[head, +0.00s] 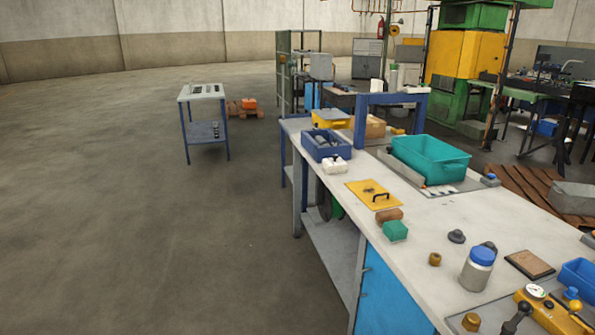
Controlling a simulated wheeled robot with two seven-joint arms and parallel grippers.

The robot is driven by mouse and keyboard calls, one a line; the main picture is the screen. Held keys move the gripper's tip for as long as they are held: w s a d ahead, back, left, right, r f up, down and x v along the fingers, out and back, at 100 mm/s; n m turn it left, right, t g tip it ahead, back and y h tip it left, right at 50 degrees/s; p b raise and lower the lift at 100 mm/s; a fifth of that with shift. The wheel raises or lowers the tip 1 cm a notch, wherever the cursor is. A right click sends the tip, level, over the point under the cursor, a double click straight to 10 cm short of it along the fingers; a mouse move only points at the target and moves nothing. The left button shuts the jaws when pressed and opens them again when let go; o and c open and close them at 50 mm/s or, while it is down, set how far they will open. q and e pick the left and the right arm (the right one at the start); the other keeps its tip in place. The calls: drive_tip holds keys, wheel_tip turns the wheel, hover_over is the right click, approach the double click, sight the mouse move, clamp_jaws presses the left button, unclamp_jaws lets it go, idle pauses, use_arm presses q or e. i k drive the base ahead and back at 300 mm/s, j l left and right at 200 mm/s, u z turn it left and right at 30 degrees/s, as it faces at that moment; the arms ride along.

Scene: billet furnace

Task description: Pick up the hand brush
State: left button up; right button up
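I cannot make out a hand brush for certain in the head view. A small brown block-like object (388,215) lies on the long workbench (430,215), behind a small green box (395,230); it is too small to tell whether it is a brush. A flat brown piece with a dark edge (530,265) lies farther right on the bench, and its kind is also unclear. Neither my left nor my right gripper is in view.
The bench also holds a yellow plate with a black handle (374,194), a teal bin (430,160), a blue-lidded jar (476,270), and a yellow gauge device (545,310). A small table (206,130) stands back left. The floor at left is clear.

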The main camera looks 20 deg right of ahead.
sight(382, 217)
drive_tip(key=i+j+z, duration=0.1)
drive_tip(key=i, duration=1.2)
drive_tip(key=i+z, duration=0.55)
drive_tip(key=z, duration=0.15)
drive_tip(key=i+j+z, duration=0.1)
drive_tip(key=i+z, duration=0.35)
drive_tip(key=z, duration=0.4)
drive_tip(key=i+j+z, duration=0.1)
drive_tip(key=z, duration=0.35)
drive_tip(key=i+j+z, duration=0.1)
drive_tip(key=z, duration=0.4)
drive_tip(key=i+j+z, duration=0.1)
drive_tip(key=z, duration=0.4)
drive_tip(key=j+z, duration=0.2)
drive_tip(key=z, duration=0.25)
drive_tip(key=i+j+z, duration=0.1)
drive_tip(key=z, duration=0.4)
drive_tip(key=j, duration=0.1)
